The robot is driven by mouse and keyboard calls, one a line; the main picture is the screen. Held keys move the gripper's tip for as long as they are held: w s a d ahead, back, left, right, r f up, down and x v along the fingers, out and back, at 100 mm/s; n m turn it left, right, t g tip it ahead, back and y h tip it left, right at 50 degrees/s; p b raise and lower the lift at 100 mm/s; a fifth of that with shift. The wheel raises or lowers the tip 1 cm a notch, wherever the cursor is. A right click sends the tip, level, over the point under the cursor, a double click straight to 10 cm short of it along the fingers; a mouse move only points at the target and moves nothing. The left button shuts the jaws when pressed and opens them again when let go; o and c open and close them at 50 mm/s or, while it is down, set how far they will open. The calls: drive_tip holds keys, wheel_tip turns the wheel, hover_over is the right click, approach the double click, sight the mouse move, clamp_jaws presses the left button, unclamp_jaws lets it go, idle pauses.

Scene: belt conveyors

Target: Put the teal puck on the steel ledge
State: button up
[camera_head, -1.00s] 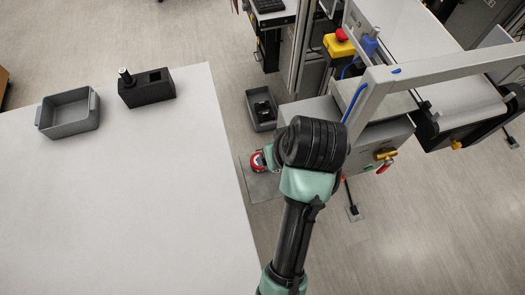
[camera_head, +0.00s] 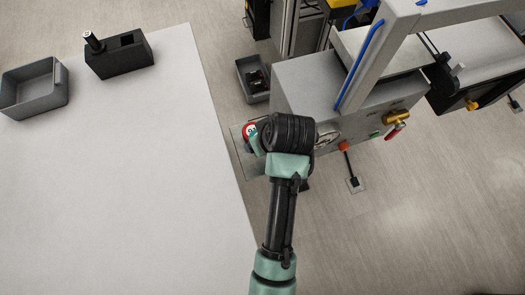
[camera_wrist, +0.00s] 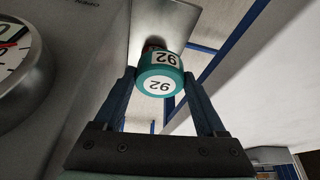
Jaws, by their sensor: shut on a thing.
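The teal puck (camera_wrist: 142,68), with white labels reading 92, is between the fingers of my gripper (camera_wrist: 158,80) in the wrist view. My gripper is shut on it. Just beyond the puck is the grey steel ledge (camera_wrist: 179,15), fixed beside the machine's wall. A red object shows partly behind the puck; I cannot tell whether they touch. In the head view the ledge (camera_head: 253,172) sticks out between the white table and the machine. A red, white-labelled puck (camera_head: 249,130) is on it. My wrist hides most of the gripper there.
The grey machine box (camera_head: 300,95) stands right of the ledge, with a round gauge (camera_wrist: 14,58), valve and levers. The white table (camera_head: 110,190) is on the left, bearing a grey bin (camera_head: 35,100) and black block (camera_head: 120,62). A floor bin (camera_head: 243,82) is behind the ledge.

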sight(262, 161)
wheel_tip(262, 161, down, 10)
drive_tip(key=shift+f+b, duration=0.25)
drive_tip(key=shift+b, duration=0.4)
drive_tip(key=shift+f, duration=0.2)
drive_tip(key=o, duration=1.1)
drive_tip(key=shift+o, duration=0.2)
drive_tip(key=p+v, duration=0.2)
drive_tip(key=v, duration=1)
drive_tip(key=shift+r, duration=0.2)
